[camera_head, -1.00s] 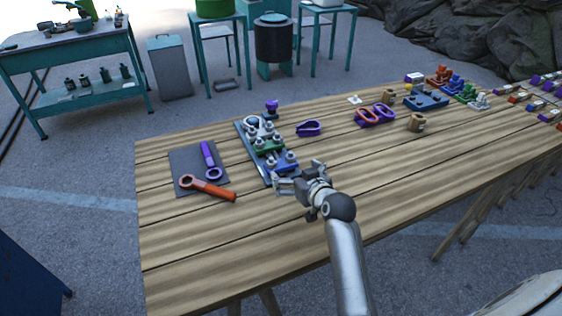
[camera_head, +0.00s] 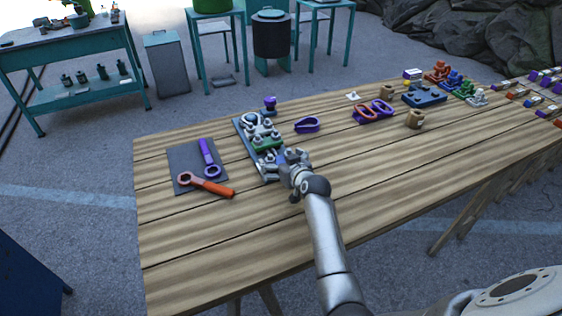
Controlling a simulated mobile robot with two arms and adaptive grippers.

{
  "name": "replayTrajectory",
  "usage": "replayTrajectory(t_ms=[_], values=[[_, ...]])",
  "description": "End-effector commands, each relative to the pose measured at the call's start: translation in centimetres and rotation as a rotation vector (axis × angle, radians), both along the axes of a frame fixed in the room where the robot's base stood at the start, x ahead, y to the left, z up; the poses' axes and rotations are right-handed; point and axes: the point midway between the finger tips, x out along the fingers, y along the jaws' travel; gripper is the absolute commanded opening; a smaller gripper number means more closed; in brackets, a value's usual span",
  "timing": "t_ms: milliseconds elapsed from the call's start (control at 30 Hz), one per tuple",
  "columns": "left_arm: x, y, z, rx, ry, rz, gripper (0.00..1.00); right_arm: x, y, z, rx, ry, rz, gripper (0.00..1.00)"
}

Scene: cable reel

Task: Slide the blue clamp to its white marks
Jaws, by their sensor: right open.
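The narrow dark board (camera_head: 242,139) lies on the wooden table with several clamps in a row along it. A green clamp (camera_head: 266,145) sits mid-board, with grey-white fittings and a looped cable end (camera_head: 251,119) beyond it. The blue clamp (camera_head: 268,161) is at the near end, mostly hidden by my right gripper. My right gripper (camera_head: 285,160) is open at the near end of the board, over or beside the blue clamp; I cannot tell whether it touches. The white marks cannot be made out. My left gripper is not in view.
A dark mat (camera_head: 184,157) with a purple wrench (camera_head: 208,155) and an orange wrench (camera_head: 206,184) lies left of the board. A purple loop (camera_head: 307,125) and a purple knob (camera_head: 270,103) are near it. The table front is clear.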

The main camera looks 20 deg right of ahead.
Motion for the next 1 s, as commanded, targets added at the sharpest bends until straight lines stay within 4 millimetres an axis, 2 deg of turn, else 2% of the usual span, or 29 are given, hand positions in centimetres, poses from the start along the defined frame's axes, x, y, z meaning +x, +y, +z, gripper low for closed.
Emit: replayTrajectory(t_ms=[67,467,567,800,1000], values=[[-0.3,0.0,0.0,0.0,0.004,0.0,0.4,0.0,0.0,0.0,0.0,0.0,0.0,1.0],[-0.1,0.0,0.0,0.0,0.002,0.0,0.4,0.0,0.0,0.0,-0.001,0.0,-0.001,0.5],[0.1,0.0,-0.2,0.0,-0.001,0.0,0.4,0.2,0.0,-0.1,-0.001,0.0,0.0,0.5],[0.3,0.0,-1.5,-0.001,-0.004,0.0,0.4,3.1,0.0,-0.2,-0.001,-0.002,0.002,0.5],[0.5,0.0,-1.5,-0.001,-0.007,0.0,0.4,3.6,0.0,0.0,-0.002,-0.002,0.001,0.5]])
